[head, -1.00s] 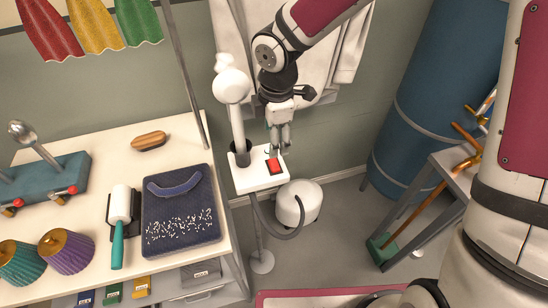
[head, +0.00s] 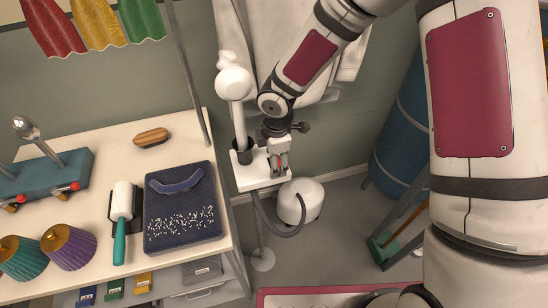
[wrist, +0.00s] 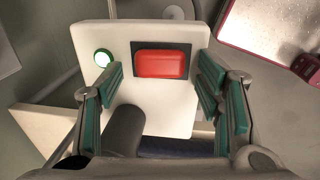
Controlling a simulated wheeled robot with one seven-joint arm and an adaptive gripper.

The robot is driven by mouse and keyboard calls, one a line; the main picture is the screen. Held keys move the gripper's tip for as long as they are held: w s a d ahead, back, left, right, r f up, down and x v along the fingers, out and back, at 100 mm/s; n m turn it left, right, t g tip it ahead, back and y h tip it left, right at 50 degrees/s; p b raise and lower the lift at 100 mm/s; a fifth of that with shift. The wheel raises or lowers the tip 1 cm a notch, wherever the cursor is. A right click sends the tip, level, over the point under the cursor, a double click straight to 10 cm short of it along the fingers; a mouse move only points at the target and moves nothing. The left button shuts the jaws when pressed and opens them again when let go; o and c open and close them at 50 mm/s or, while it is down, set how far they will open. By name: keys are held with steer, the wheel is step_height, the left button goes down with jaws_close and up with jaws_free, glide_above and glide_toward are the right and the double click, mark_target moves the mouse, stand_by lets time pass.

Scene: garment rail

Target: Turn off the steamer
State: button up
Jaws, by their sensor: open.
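The steamer is a white stand unit with a white control plate (head: 247,182), an upright wand (head: 236,115) and a round white tank (head: 299,202) on the floor. In the wrist view the plate (wrist: 186,35) carries a red rocker switch (wrist: 160,63) in a black frame and a green-white light (wrist: 102,58), which looks lit. My gripper (head: 278,172) is above the switch, pointing down at the plate. In the wrist view my gripper (wrist: 158,88) is open, its teal finger pads on either side of the switch. It holds nothing. I cannot tell whether the fingertips touch the plate.
A table (head: 110,147) at the left holds a dark folded cloth (head: 182,235), a lint roller (head: 120,215) and a brush (head: 151,138). A white garment (head: 330,55) hangs behind my arm. A blue cylinder (head: 402,135) stands at the right. A dark hose runs beside the tank.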

steer(key=c, duration=1.2)
steer(key=shift+o, duration=0.2)
steer(key=shift+w+f+g+b, duration=0.1)
steer(key=shift+w+g+b, duration=0.3)
steer(key=shift+b, duration=0.2)
steer(key=shift+s+g+b, duration=0.1)
steer(key=shift+g+b, duration=0.2)
steer(key=shift+s, duration=0.1)
steer(key=o, duration=1.2)
steer(key=shift+c, duration=0.2)
steer(key=shift+r, duration=0.2)
step_height(320, 180, up, 12)
